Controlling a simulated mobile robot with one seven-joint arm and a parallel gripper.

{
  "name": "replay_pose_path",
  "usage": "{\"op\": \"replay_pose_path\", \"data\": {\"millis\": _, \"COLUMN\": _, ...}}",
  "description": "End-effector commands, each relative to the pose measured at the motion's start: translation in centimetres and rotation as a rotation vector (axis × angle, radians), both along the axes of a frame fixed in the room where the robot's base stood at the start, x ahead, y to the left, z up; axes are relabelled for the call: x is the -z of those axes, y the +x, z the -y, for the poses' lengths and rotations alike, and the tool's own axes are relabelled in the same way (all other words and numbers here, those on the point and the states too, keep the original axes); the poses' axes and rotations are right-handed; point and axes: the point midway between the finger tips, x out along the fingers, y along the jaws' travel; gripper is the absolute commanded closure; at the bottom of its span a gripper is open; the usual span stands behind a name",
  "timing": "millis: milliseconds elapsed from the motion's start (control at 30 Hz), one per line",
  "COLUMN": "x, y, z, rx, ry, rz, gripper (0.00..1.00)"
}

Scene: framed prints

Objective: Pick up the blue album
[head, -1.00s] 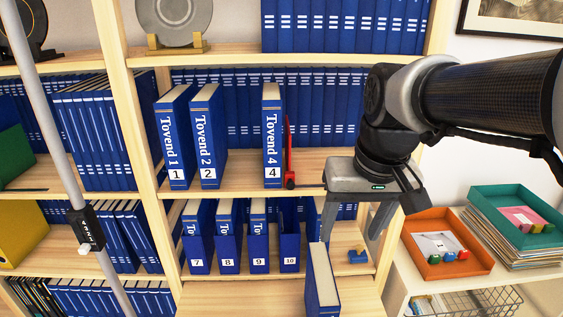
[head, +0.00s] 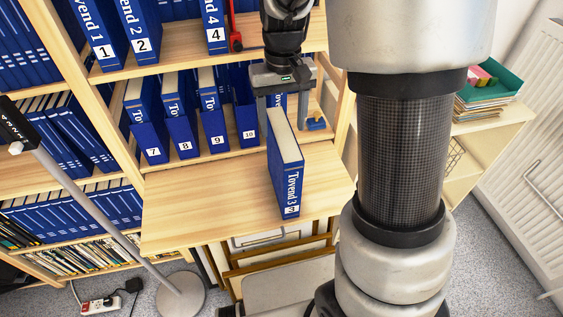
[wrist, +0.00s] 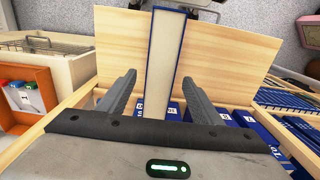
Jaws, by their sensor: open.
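The blue album, with "Tovend 3" on its spine (head: 291,190), stands upright on the pull-out wooden board (head: 200,205) in the head view. In the wrist view the album (wrist: 165,60) shows its pale page edge with a blue cover along its sides. My gripper (head: 283,115) is open, behind and slightly above the album in the head view. In the wrist view my gripper (wrist: 148,90) has its fingers apart, one on each side of the album's near end. I cannot tell whether either finger touches it.
Numbered blue albums (head: 182,125) stand on the shelf behind the board, with several more above. A grey pole (head: 100,215) rises at the left. A white radiator (head: 530,160) is at the right. The board left of the album is clear.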

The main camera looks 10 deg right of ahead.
Motion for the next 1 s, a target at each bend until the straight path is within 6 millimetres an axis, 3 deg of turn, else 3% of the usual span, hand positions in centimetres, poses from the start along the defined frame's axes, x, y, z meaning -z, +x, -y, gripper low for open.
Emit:
{"op": "replay_pose_path", "data": {"millis": 100, "x": 1.7, "y": -0.1, "z": 0.0, "rx": -0.001, "ry": 0.001, "rz": -0.002, "gripper": 0.41}}
{"op": "replay_pose_path", "data": {"millis": 333, "x": 3.3, "y": -0.1, "z": 0.0, "rx": -0.001, "ry": 0.000, "rz": -0.002, "gripper": 0.41}}
{"op": "replay_pose_path", "data": {"millis": 600, "x": 7.1, "y": -0.2, "z": 0.0, "rx": 0.000, "ry": 0.000, "rz": -0.002, "gripper": 0.41}}
{"op": "replay_pose_path", "data": {"millis": 900, "x": 7.5, "y": -0.1, "z": 0.1, "rx": 0.000, "ry": 0.000, "rz": 0.001, "gripper": 0.41}}
{"op": "replay_pose_path", "data": {"millis": 1000, "x": 7.5, "y": -0.1, "z": 0.1, "rx": 0.000, "ry": 0.000, "rz": 0.001, "gripper": 0.57}}
